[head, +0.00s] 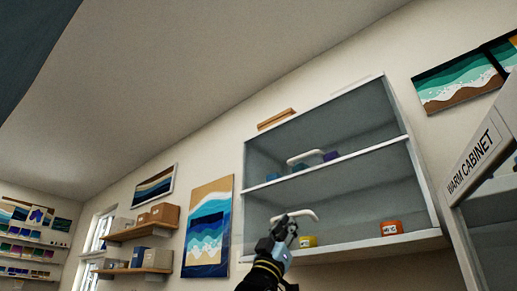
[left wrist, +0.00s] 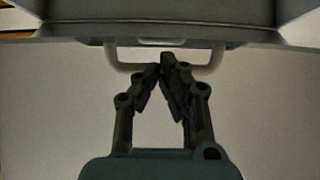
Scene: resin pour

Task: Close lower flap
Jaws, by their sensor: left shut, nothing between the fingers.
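The wall cabinet (head: 420,190) has two levels. The lower flap looks like a clear pane, and its white bar handle (head: 304,214) crosses the lower level. Its exact angle is hard to tell. The upper level has a similar white handle (head: 305,156). My left gripper (head: 287,222) is shut and empty, at the left end of the lower handle. In the left wrist view, a pale U-shaped handle (left wrist: 216,58) hangs below a grey edge, and my fingertips (left wrist: 168,66) are together at its bar. I cannot tell whether they touch it. My right gripper is not in view.
A yellow jar (head: 308,242) and an orange jar (head: 391,228) stand on the lower shelf; blue and purple jars (head: 330,155) stand above. The warm cabinet (head: 472,165) is close on the right. A wave painting (head: 208,225) and shelves with boxes (head: 155,259) are left.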

